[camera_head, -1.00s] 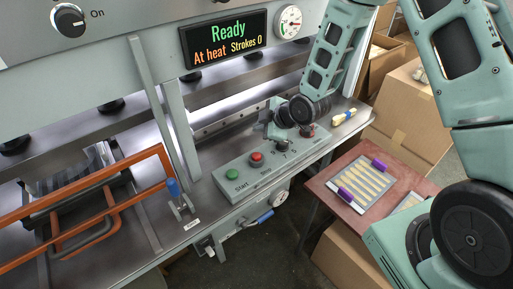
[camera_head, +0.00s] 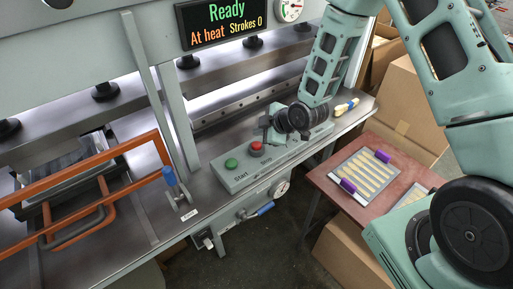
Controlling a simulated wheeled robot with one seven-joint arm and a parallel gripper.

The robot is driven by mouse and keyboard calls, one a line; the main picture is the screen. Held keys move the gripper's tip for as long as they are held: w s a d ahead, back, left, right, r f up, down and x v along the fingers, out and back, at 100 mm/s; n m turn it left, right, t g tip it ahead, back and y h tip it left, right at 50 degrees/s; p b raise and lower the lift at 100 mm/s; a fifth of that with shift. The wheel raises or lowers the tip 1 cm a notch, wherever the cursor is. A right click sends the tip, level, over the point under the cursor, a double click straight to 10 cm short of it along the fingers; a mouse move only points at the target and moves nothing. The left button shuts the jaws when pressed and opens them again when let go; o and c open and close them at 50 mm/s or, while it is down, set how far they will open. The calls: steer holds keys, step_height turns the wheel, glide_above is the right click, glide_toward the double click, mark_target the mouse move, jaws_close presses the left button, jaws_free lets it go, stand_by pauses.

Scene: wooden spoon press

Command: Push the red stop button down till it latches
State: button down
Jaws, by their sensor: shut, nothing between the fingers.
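The red stop button (camera_head: 257,148) stands on the grey control box (camera_head: 237,182) along the press's front edge, to the right of the green start button (camera_head: 231,163). The label beneath it is only partly readable. My gripper (camera_head: 266,133) is at the end of my arm, just above and to the right of the red button. Its fingers look small and dark against the press; they appear close to the button, but I cannot tell whether they touch it. I cannot tell whether the button is up or down.
The display (camera_head: 222,21) reads "Ready, At heat, Strokes 0". A small red-brown table (camera_head: 337,196) with a tray of wooden pieces is at the right, beside cardboard boxes (camera_head: 407,108).

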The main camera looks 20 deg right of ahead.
mark_target(260, 145)
steer(key=shift+f+b, duration=0.55)
steer(key=shift+f, duration=0.5)
steer(key=shift+f, duration=0.15)
stand_by(1.1)
steer(key=shift+f+b, duration=0.25)
steer(key=shift+b, duration=0.3)
steer(key=shift+f+b, duration=0.6)
stand_by(0.6)
steer(key=shift+r, duration=0.1)
steer(key=shift+r+p, duration=0.6)
steer(key=shift+r, duration=0.35)
steer(key=shift+r+p, duration=1.55)
steer(key=shift+r, duration=1)
